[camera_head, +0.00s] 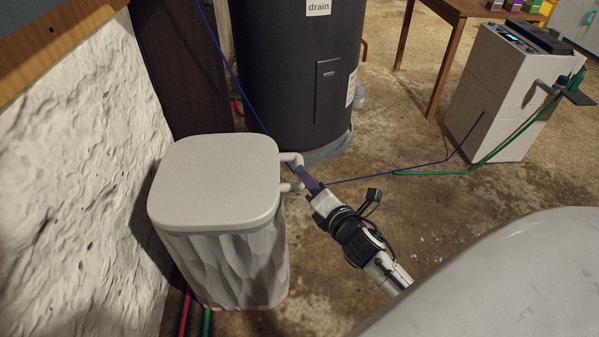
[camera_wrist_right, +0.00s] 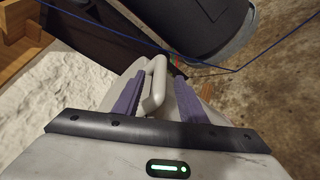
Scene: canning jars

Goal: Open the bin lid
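The bin (camera_head: 235,265) is pale with a faceted body and stands by the rough white wall. Its light grey lid (camera_head: 215,180) lies flat and closed on top. A bar handle (camera_head: 290,158) sticks out from the lid's right side; it also shows in the right wrist view (camera_wrist_right: 154,90). My right gripper (camera_head: 306,178) is at this handle. In the right wrist view its purple fingers (camera_wrist_right: 155,95) are apart, one on each side of the handle bar, with a gap towards the right finger. My left gripper is not in view.
A dark tank (camera_head: 290,70) labelled "drain" stands right behind the bin. A blue line (camera_head: 400,167) and a green line (camera_head: 430,174) run over the floor towards a white unit (camera_head: 490,100). A wooden table (camera_head: 450,40) stands at the back. The floor to the right is mostly clear.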

